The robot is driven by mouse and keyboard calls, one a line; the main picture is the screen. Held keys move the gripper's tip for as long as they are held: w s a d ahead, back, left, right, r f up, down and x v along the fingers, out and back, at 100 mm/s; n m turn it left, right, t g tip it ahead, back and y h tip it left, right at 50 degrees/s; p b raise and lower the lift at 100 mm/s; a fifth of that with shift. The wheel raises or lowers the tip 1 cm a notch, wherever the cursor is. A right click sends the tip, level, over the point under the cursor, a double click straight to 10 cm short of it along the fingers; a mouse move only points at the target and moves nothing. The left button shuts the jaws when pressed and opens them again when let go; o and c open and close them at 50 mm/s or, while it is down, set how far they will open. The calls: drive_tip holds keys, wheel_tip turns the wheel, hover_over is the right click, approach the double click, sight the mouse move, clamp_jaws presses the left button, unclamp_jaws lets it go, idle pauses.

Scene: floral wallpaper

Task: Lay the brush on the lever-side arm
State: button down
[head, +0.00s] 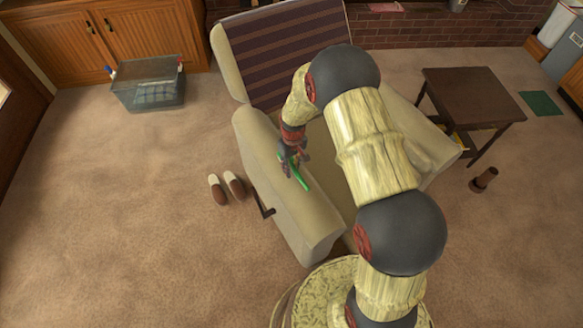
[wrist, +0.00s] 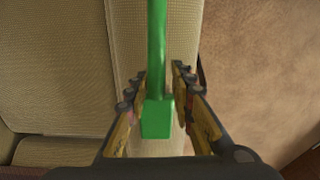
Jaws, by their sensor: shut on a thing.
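The green brush (head: 303,180) is held in my gripper (head: 291,158) over the chair's left arm (head: 280,190). A dark lever (head: 263,203) sticks out low on that arm's outer side. In the wrist view the brush (wrist: 156,50) runs lengthwise along the pale arm (wrist: 128,35), its blocky green end between the fingers of my gripper (wrist: 158,88). My gripper is shut on it. I cannot tell whether the brush touches the arm's top.
The beige armchair has a dark striped back (head: 285,55). Slippers (head: 227,187) lie on the carpet left of it. A clear bin (head: 148,88) stands at the upper left. A dark side table (head: 470,95) and a brown object (head: 484,180) are at the right.

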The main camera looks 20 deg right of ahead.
drive_tip(key=shift+f, duration=0.2)
drive_tip(key=c, duration=1.5)
unclamp_jaws()
drive_tip(key=shift+c, duration=0.2)
drive_tip(key=shift+r, duration=0.15)
wheel_tip(320, 180, up, 12)
drive_tip(key=p, duration=0.5)
wheel_tip(320, 180, up, 10)
drive_tip(key=t, duration=0.1)
hover_over(292, 166)
drive_tip(key=s, duration=0.1)
drive_tip(key=s+r+m+t, duration=0.1)
drive_tip(key=s+r, duration=0.5)
drive_tip(key=r, duration=0.6)
drive_tip(key=s+r+m+t, duration=0.1)
drive_tip(key=s+r, duration=0.5)
drive_tip(key=s, duration=0.4)
drive_tip(key=s+r+m+t, duration=0.1)
drive_tip(key=s+r+t, duration=0.1)
drive_tip(key=s+r, duration=0.4)
drive_tip(key=s, duration=0.4)
drive_tip(key=shift+s+a+r+t, duration=0.25)
drive_tip(key=shift+s+a+t, duration=0.05)
drive_tip(key=shift+s+a, duration=0.1)
